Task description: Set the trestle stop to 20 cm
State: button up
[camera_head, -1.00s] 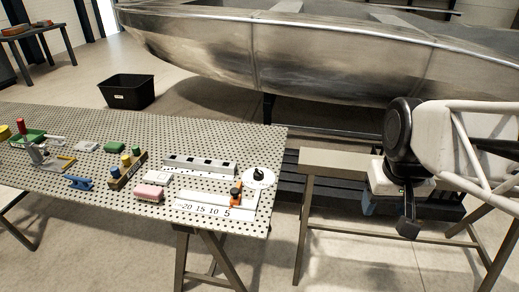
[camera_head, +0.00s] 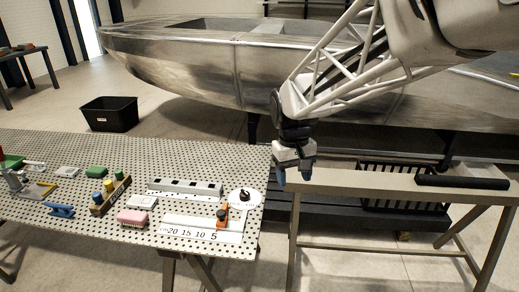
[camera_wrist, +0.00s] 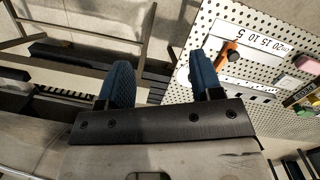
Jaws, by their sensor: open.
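The trestle stop is an orange slider with a dark knob (camera_head: 222,216) on a white scale plate (camera_head: 190,227) marked 20, 15, 10, 5. It sits at the right end of the scale, near the 5. The stop (camera_wrist: 229,50) and scale (camera_wrist: 258,38) also show in the wrist view. My gripper (camera_head: 294,178) is open and empty, with blue fingers pointing down. It is to the right of the perforated table's right edge, apart from the stop. In the wrist view the fingers (camera_wrist: 160,85) are spread with nothing between them.
A white disc with a black knob (camera_head: 243,197) and a grey slotted rail (camera_head: 185,187) lie behind the scale. A pink block (camera_head: 133,218), a wooden block with coloured pegs (camera_head: 110,195) and a blue clamp (camera_head: 60,210) are to the left. A trestle beam (camera_head: 350,182) stands at the right.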

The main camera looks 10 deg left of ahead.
jog(key=w+a+f+n+g+h, duration=0.1)
jog(key=w+a+f, duration=0.3)
jog(key=a, duration=0.2)
jog(key=w+a+f+n, duration=0.1)
jog(key=w+a+f, duration=0.2)
jog(key=a, duration=0.4)
jog(key=n+g+h, duration=0.1)
jog(key=n, duration=0.1)
send_near(221, 212)
jog(key=shift+s+f, duration=0.2)
jog(key=shift+f, duration=0.55)
jog(key=shift+f, duration=0.15)
jog(key=shift+d+x, duration=0.2)
jog(key=shift+x, duration=3.55)
jog(key=shift+c, duration=0.4)
grip_shut()
